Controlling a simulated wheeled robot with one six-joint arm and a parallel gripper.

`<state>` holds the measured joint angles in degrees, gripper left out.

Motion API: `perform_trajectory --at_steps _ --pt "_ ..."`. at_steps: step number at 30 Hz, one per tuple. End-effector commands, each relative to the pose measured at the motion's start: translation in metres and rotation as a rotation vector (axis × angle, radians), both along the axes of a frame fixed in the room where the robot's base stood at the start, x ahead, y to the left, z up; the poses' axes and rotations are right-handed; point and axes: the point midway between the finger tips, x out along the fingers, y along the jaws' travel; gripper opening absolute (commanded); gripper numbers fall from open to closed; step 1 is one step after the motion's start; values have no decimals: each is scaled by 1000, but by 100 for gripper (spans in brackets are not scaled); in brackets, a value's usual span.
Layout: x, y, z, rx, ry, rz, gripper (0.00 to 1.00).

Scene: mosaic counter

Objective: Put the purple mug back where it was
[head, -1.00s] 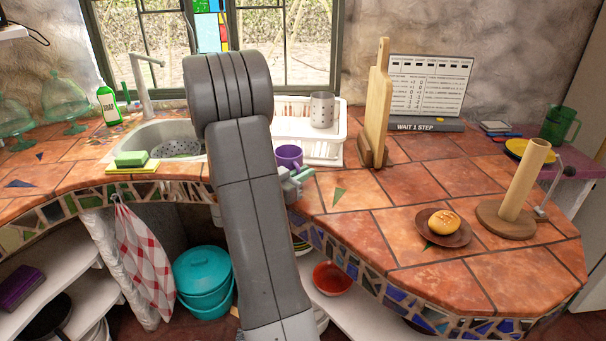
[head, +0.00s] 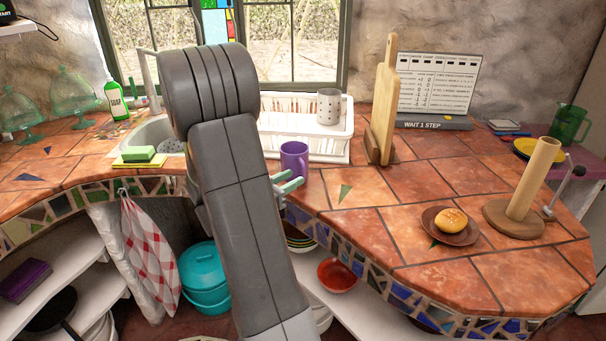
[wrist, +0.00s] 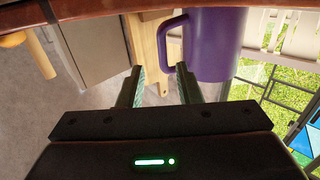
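The purple mug (head: 294,158) stands upright on the tiled counter, just in front of the white dish rack and close to the counter's front edge. In the wrist view, which looks upside down, the mug (wrist: 214,45) is large at the top, with its handle on the left side. My gripper (head: 288,186) is at the counter edge, in front of and slightly below the mug. Its two green fingers (wrist: 160,84) are apart with nothing between them. The handle shows beyond the fingertips, and the fingers seem clear of the mug. My arm hides part of the sink and counter.
The dish rack (head: 338,146) holds a grey perforated cup (head: 328,106). A wooden cutting board (head: 383,105) stands right of it. A bun on a brown plate (head: 451,238) and a paper-towel holder (head: 522,190) are farther right. The counter between mug and plate is clear.

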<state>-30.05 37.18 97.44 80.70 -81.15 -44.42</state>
Motion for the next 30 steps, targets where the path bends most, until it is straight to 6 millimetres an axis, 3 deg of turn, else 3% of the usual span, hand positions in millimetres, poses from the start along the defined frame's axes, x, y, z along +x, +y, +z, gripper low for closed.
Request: perform_trajectory --at_steps 9,30 --pt "-29 32 0 -1 0 1 32" --pt "-32 35 0 -1 1 -1 32"
